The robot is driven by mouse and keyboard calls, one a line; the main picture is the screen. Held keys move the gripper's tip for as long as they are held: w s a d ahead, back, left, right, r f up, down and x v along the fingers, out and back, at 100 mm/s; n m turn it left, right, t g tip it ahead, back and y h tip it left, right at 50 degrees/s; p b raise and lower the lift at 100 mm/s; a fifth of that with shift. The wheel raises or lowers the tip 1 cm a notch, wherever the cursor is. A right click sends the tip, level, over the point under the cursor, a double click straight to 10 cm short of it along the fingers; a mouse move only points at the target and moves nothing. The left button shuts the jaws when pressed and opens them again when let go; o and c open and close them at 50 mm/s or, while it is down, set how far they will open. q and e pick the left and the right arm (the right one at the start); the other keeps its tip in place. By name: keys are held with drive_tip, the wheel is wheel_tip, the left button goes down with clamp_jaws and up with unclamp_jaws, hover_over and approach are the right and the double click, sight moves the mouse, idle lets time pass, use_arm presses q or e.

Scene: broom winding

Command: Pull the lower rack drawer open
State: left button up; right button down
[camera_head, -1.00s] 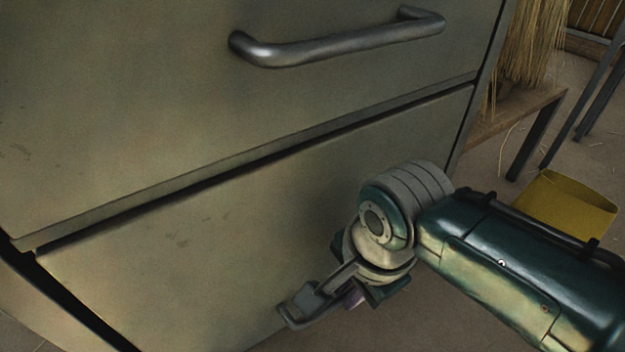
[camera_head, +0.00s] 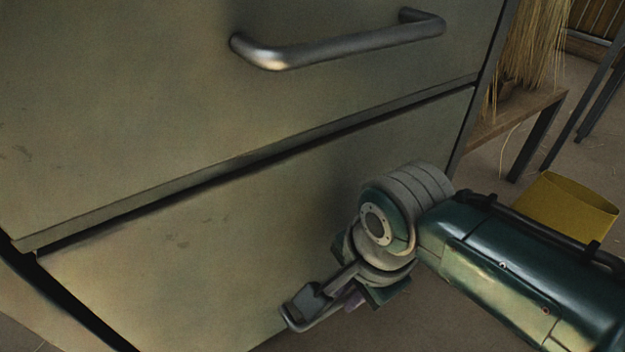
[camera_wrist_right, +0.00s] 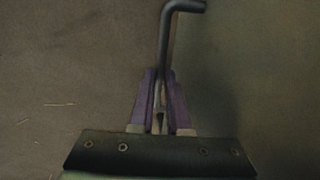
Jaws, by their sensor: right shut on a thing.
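The lower rack drawer (camera_head: 190,255) has a worn grey-green front that fills the lower left of the head view. Its dark bar handle (camera_head: 300,318) shows at the bottom, partly hidden by my right gripper (camera_head: 318,300). In the right wrist view, the handle (camera_wrist_right: 168,45) runs down between the purple finger pads of my right gripper (camera_wrist_right: 160,105), which is shut on it. My left gripper is not in view.
The upper drawer (camera_head: 150,110) with its bar handle (camera_head: 340,40) is above, with a dark gap between the fronts. At right, straw (camera_head: 528,50) stands on a wooden bench (camera_head: 515,115). A yellow bin (camera_head: 565,207) stands on the floor behind my right arm.

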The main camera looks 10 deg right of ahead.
drive_tip(key=s+d+p, duration=0.3)
drive_tip(key=s+p, duration=0.1)
drive_tip(key=s, duration=0.6)
drive_tip(key=s+d+p, duration=0.4)
drive_tip(key=s+p, duration=0.1)
drive_tip(key=s, duration=0.5)
drive_tip(key=s+d+p, duration=0.4)
drive_tip(key=s+p, duration=0.1)
drive_tip(key=s, duration=0.6)
drive_tip(key=shift+d, duration=0.15)
drive_tip(key=c, duration=0.9)
unclamp_jaws()
drive_tip(key=shift+s, duration=0.1)
